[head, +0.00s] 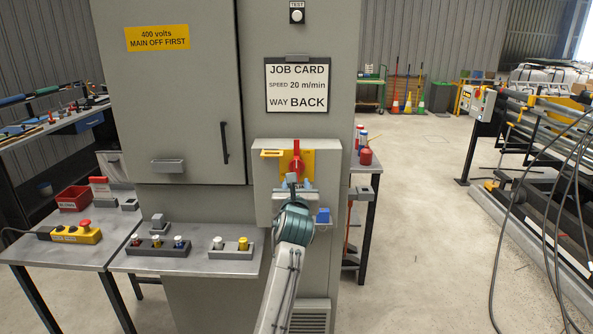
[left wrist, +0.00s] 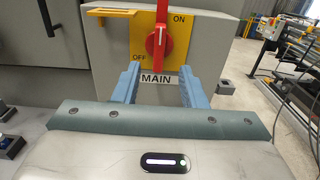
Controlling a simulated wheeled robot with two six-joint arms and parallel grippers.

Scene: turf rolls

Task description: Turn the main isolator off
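The main isolator is a red rotary handle (head: 296,160) on a yellow plate, on a grey box (head: 265,190) on the cabinet front. In the left wrist view the red handle (left wrist: 158,42) stands upright. The plate (left wrist: 128,38) reads ON at upper right and OFF at lower left, with a MAIN label (left wrist: 156,78) below. My left gripper (head: 296,184) is just below and in front of the handle. In the left wrist view its blue fingers (left wrist: 161,80) are spread, one each side of the handle's lower end, with nothing between them. My right gripper is not in view.
A yellow hasp (left wrist: 108,12) sticks out at the box's upper left. A job card (head: 296,85) and a yellow warning sign (head: 157,38) are on the cabinet. A bench with button boxes (head: 158,246) stands left; open floor (head: 420,200) lies right.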

